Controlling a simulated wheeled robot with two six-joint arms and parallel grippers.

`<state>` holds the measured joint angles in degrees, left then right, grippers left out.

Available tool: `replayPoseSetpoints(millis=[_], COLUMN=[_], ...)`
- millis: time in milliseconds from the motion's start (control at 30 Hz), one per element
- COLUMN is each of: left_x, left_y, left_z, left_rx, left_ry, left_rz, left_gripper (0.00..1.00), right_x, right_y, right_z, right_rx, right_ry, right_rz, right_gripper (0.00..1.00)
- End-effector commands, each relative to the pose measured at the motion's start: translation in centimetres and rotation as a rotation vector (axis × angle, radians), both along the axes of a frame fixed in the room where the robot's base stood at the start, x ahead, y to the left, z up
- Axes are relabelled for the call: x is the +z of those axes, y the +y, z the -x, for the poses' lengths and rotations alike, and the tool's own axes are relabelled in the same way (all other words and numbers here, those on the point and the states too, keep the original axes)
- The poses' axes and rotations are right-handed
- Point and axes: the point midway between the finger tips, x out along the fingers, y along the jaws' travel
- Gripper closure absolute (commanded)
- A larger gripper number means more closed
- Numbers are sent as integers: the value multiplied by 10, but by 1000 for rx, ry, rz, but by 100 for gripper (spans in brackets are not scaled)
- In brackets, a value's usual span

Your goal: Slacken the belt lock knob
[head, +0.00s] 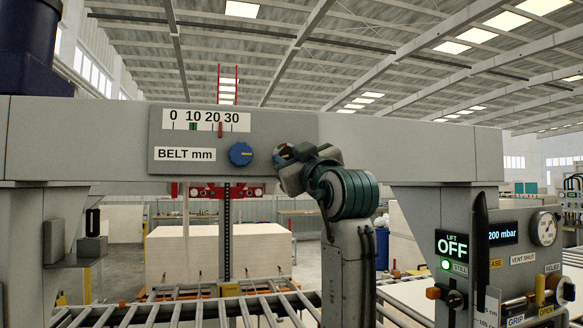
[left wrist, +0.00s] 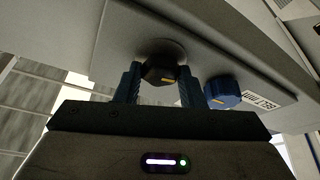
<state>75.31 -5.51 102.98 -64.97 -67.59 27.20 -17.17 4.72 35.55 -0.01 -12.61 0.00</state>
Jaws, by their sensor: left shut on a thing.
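The grey beam carries a plate (head: 200,170) with a BELT mm scale (head: 206,121) and a blue knob (head: 240,154). The scale's red pointer stands a little past 20, and a green mark is near 10. In the left wrist view a dark knob (left wrist: 158,71) with a yellow line sits between the fingers of my left gripper (left wrist: 158,82), which is shut on it. The blue knob (left wrist: 222,92) is just right of the fingers there. My right gripper is not in view.
A control panel (head: 510,255) at the right shows LIFT OFF, a 200 mbar display (head: 502,233), a gauge (head: 544,228) and several knobs. A roller conveyor (head: 180,312) runs below the beam, with a pale stack (head: 185,252) behind it.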

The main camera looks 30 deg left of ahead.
Motion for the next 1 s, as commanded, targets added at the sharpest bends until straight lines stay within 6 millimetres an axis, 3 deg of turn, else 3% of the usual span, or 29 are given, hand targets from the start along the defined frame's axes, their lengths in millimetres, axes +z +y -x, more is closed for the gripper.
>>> replayPoseSetpoints(millis=[600,633,700,1000], left_x=[0,0,0,-1], left_y=[0,0,0,-1], left_z=[0,0,0,0], left_rx=[-1,-1,-1,-1], left_ry=[-36,-36,-36,-36], left_rz=[33,33,33,32], left_gripper=[87,58,45,43], right_x=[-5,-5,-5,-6], right_y=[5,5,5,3], right_z=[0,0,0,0], right_rx=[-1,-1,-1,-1], right_ry=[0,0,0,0], right_rz=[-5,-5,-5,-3], right_gripper=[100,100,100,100])
